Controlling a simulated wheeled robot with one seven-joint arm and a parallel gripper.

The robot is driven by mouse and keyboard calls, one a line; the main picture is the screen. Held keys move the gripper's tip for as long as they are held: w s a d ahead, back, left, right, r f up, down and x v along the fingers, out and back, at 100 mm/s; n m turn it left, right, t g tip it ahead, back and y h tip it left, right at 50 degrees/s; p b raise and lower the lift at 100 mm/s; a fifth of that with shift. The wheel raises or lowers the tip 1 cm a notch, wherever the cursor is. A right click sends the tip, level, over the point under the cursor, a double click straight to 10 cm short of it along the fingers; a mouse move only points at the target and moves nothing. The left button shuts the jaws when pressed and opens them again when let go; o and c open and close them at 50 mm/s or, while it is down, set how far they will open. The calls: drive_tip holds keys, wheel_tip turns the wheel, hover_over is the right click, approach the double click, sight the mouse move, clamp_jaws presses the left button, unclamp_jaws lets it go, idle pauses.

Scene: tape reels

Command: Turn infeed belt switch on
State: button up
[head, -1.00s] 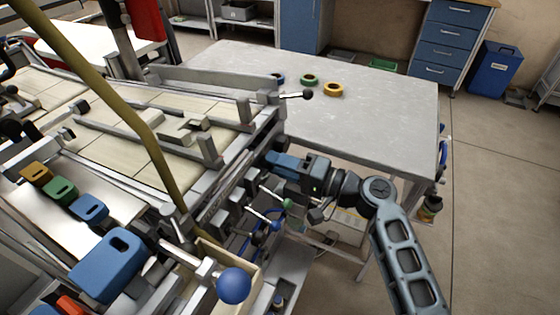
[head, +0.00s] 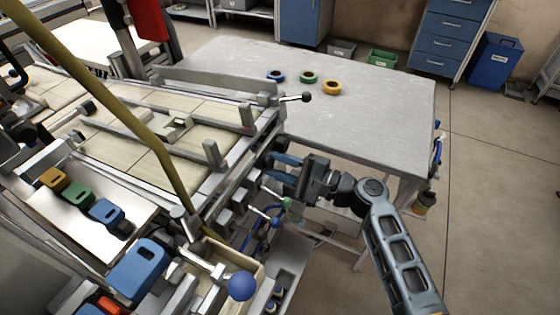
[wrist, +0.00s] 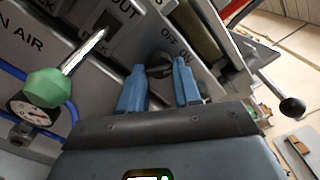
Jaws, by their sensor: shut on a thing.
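The switch is a dark round knob (wrist: 158,64) on a grey panel, with OFF and ON printed beside it in the wrist view. My gripper (wrist: 160,72) has its two blue fingers on either side of this knob and is shut on it. I cannot tell exactly which mark the knob points to. In the head view my gripper (head: 281,166) reaches left to the side of the machine, and its fingers hide the knob.
A green-handled lever (wrist: 48,87) and a gauge (wrist: 30,113) sit left of my gripper in the wrist view. A black-ball lever (wrist: 291,107) juts out at the right. The grey table (head: 390,120) holds three tape reels (head: 308,77). Open floor lies at right.

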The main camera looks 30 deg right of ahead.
drive_tip(key=shift+d+m, duration=0.1)
drive_tip(key=shift+m, duration=0.3)
drive_tip(key=shift+f, duration=0.1)
drive_tip(key=o, duration=1)
drive_tip(key=shift+o, duration=0.2)
drive_tip(key=shift+b+v, duration=0.55)
drive_tip(key=shift+v, duration=3.3)
drive_tip(key=shift+s, duration=0.1)
